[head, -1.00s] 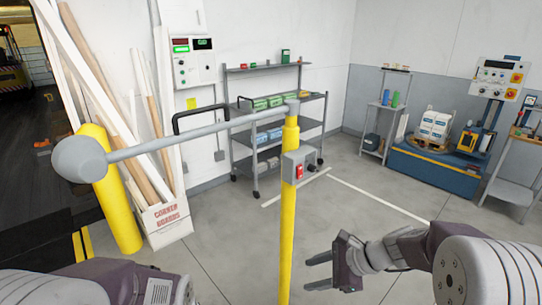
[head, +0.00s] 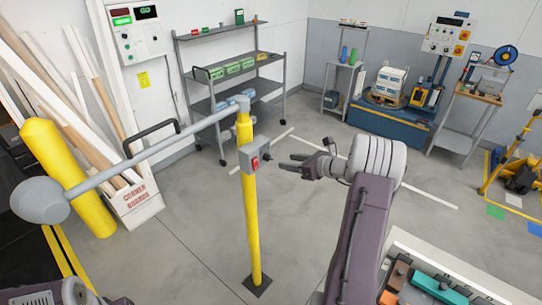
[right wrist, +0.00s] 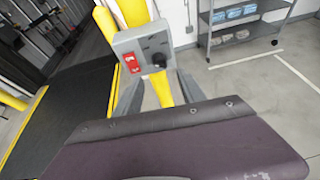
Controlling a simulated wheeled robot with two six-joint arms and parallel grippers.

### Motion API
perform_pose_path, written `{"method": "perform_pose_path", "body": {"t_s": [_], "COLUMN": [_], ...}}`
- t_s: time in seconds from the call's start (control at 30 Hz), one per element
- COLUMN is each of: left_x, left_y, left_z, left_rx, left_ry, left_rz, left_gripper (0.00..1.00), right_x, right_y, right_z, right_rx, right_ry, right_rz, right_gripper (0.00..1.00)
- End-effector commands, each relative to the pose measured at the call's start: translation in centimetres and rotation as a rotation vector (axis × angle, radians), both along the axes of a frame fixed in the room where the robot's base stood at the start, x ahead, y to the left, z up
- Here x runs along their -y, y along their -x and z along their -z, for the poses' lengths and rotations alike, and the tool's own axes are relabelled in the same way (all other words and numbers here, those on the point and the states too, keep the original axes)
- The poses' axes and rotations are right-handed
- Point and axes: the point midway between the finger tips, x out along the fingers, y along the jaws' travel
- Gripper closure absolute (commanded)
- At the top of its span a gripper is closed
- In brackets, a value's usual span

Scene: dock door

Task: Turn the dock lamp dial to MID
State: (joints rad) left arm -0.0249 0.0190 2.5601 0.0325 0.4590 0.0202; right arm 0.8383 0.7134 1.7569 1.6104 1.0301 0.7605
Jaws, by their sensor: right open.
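The dock lamp has a grey head (head: 40,200) on a long arm from a yellow post (head: 250,215). A grey control box (head: 247,154) on the post carries a red switch (head: 254,162) and a black dial (right wrist: 158,59). In the right wrist view the box (right wrist: 122,45) faces me, with the dial right of the red switch (right wrist: 131,62). The dial's setting is too small to read. My right gripper (head: 289,163) is open and empty, just right of the box and apart from it. My left gripper is out of view.
A shelf cart (head: 212,105) stands behind the post. Boards lean in a corner-guard box (head: 135,205) at left, beside a yellow bollard (head: 65,175). A white-edged tray (head: 450,265) is at the lower right. The floor around the post is clear.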

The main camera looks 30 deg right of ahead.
Motion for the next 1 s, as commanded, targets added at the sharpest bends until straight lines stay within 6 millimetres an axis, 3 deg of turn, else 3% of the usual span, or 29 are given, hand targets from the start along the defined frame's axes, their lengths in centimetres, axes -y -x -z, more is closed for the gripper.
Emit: {"method": "perform_pose_path", "body": {"t_s": [0.4, 0.77, 0.93, 1.0], "left_x": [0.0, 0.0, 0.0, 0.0], "left_y": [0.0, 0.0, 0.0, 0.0], "left_z": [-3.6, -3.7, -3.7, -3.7], "left_rx": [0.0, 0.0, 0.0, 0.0], "left_ry": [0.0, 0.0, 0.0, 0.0], "left_rz": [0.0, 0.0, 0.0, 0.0], "left_gripper": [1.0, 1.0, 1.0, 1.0], "right_x": [-2.6, -2.9, -2.9, -2.9], "right_y": [-6.6, -7.5, -7.5, -7.5], "right_z": [2.6, 3.3, 3.3, 3.3], "right_rx": [-0.002, -0.001, -0.001, -0.001], "right_ry": [0.0, 0.001, 0.001, 0.001], "right_rz": [-0.005, -0.003, -0.004, -0.004], "right_gripper": [0.53, 0.53, 0.97, 1.0]}}
